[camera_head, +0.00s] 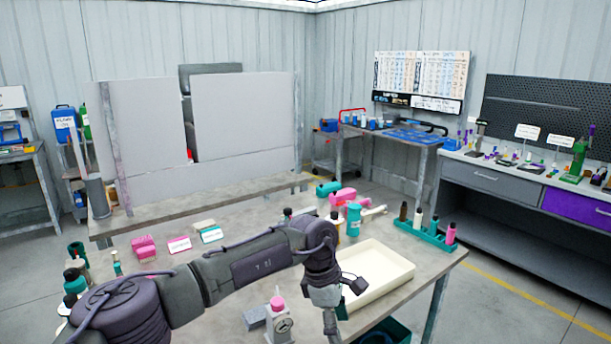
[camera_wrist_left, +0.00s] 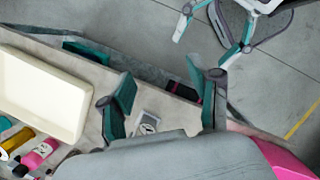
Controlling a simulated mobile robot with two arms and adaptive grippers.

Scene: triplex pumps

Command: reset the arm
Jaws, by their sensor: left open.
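My left arm comes in from the left in the head view, reaching over the grey workbench (camera_head: 210,285), with its wrist bent down. My left gripper (camera_wrist_left: 163,75) shows in the left wrist view with its two teal-and-dark fingers apart and nothing seen between them. In that view it hangs over the bench's edge area, beside the cream tray (camera_wrist_left: 40,95). The tray also shows in the head view (camera_head: 385,290), just right of my wrist. A small grey gauge device (camera_head: 280,325) with a pink top stands left of the wrist.
A teal rack (camera_head: 425,238) of bottles stands at the bench's right end. Pink and teal parts (camera_head: 340,195) lie behind my wrist, and pink blocks (camera_head: 145,247) lie further left. A grey panel (camera_head: 245,115) stands behind. Open floor (camera_head: 510,290) lies to the right.

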